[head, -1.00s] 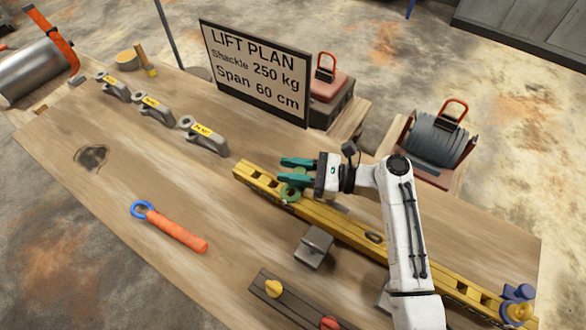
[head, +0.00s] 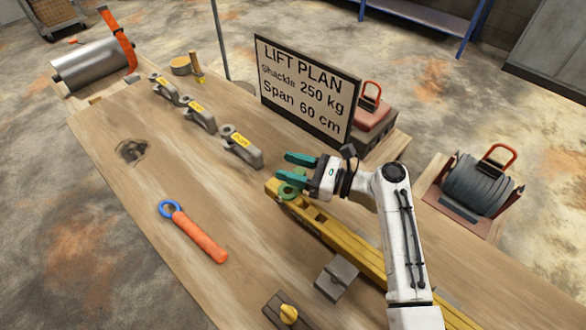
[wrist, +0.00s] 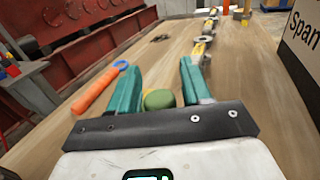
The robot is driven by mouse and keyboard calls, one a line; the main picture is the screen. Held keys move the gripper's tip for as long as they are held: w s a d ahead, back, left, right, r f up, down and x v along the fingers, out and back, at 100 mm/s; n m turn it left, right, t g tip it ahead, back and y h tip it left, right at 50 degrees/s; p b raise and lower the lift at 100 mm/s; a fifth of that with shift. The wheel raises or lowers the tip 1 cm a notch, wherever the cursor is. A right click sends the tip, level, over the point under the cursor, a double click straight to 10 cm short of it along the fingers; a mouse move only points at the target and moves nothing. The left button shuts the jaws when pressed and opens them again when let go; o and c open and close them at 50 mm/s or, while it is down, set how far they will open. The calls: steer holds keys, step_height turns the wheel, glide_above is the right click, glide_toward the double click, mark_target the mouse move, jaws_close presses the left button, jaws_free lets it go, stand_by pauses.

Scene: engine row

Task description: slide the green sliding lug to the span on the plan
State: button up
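The green sliding lug (head: 291,189) sits on the yellow beam (head: 345,243), close to the beam's far left end. My gripper (head: 292,168) is over that end, its two teal fingers apart with the lug between them. The lift plan board (head: 306,88) reads "Shackle 250 kg" and "Span 60 cm".
Several grey shackles with yellow labels (head: 240,147) stand in a row beyond the beam's end. An orange-handled tool with a blue ring (head: 200,237) lies left on the bench (head: 150,195). A grey block (head: 336,278) is beside the beam. A cable reel (head: 478,184) stands right.

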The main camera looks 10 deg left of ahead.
steer(key=shift+o, duration=0.3)
steer(key=shift+f, duration=0.2)
steer(key=shift+s+d, duration=0.15)
steer(key=shift+d, duration=0.35)
steer(key=s+d+b, duration=0.1)
steer(key=s+d, duration=0.1)
steer(key=d, duration=0.7)
steer(key=shift+d, duration=0.35)
steer(key=shift+w, duration=0.1)
